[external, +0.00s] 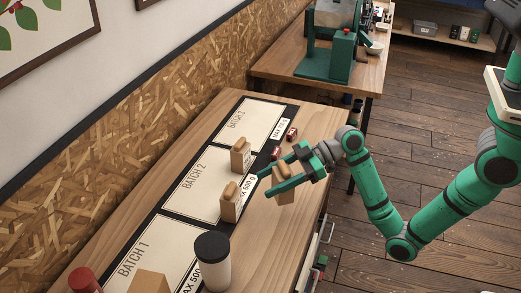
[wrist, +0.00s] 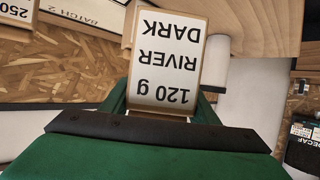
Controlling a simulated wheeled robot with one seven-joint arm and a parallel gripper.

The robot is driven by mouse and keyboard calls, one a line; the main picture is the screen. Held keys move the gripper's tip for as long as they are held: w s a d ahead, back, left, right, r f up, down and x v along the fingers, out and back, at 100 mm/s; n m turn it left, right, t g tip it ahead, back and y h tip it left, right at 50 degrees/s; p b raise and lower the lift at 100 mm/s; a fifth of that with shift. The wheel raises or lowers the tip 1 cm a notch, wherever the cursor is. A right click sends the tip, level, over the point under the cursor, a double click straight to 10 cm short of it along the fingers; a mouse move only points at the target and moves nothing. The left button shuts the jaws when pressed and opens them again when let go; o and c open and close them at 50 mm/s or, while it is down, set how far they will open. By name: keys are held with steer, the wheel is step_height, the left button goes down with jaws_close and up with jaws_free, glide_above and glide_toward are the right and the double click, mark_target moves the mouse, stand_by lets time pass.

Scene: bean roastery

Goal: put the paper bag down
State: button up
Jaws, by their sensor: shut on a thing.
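The paper bag (external: 284,196) is brown with a rolled top, and it is held by my gripper (external: 279,174) near the front edge of the wooden counter. I cannot tell whether its base touches the counter. In the wrist view the bag (wrist: 167,58) shows an upside-down white label reading "120 g RIVER DARK", between the fingers of my gripper (wrist: 163,108). Two similar bags stand on the BATCH 2 card (external: 185,197), one rear (external: 241,158) and one front (external: 230,208).
The BATCH 3 card (external: 243,122) is bare. Small red blocks (external: 292,134) sit beside it. A white canister with a black lid (external: 213,266) stands by the BATCH 1 card (external: 150,243), near a brown box (external: 149,283). A green machine (external: 340,58) stands on the far table.

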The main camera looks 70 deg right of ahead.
steer(key=s+a+f+n+g+y, duration=0.1)
steer(key=s+a+n, duration=0.1)
steer(key=a, duration=0.7)
steer(key=shift+y, duration=0.3)
steer(key=shift+w+a+f, duration=0.1)
steer(key=shift+w+f, duration=0.05)
steer(key=shift+f, duration=1.8)
steer(key=shift+w+f, duration=0.1)
steer(key=shift+f, duration=1.85)
steer(key=shift+f, duration=0.1)
steer(key=o, duration=1.1)
steer(key=v, duration=1.2)
steer(key=shift+r, duration=0.25)
